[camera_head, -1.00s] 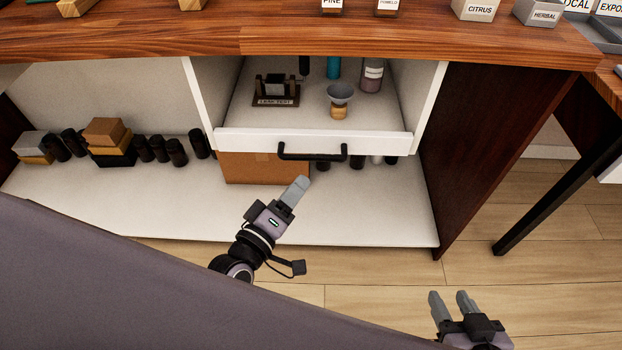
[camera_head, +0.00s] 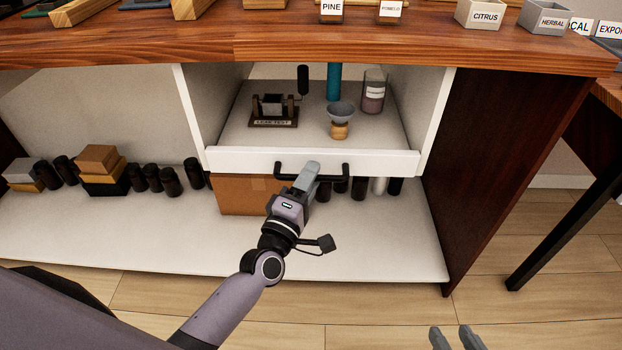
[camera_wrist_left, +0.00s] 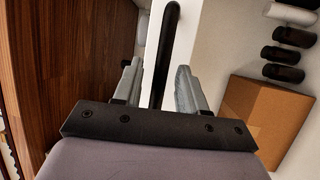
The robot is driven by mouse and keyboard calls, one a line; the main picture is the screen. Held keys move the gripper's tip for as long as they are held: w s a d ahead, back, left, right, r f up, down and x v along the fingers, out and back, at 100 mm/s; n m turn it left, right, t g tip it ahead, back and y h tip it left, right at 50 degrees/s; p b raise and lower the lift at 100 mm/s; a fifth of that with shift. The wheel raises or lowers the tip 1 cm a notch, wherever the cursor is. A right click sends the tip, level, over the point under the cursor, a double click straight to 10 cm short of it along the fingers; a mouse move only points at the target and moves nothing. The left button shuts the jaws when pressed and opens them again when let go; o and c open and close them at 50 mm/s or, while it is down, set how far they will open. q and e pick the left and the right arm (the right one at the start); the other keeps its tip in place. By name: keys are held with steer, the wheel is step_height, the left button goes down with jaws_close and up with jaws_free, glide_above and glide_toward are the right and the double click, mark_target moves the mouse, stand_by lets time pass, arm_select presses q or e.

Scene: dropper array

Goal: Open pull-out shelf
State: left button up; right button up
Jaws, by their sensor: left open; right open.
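The pull-out shelf (camera_head: 230,160) is a white tray with a raised front lip, set in the white cabinet under the wooden top. A black bar handle (camera_head: 335,177) is fixed to its front. My left gripper (camera_head: 308,175) is at the handle, overlapping its middle in the head view. In the left wrist view, the handle (camera_wrist_left: 168,45) runs between the spread fingertips (camera_wrist_left: 157,80); I cannot tell whether either finger touches it. My right gripper (camera_head: 455,338) shows only its parted fingertips at the bottom edge, away from the shelf.
The shelf carries a dark labelled stand (camera_head: 273,112), a funnel-topped item (camera_head: 340,118), a labelled jar (camera_head: 374,92) and a teal cylinder (camera_head: 334,80). Below are a cardboard box (camera_head: 240,196) and several dark cylinders. A dark wood panel (camera_head: 500,150) bounds the right side.

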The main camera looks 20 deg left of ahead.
arm_select(q)
steer(key=shift+w, duration=0.4)
jaws_close()
steer(key=shift+s+d, duration=0.1)
steer(key=shift+s, duration=0.05)
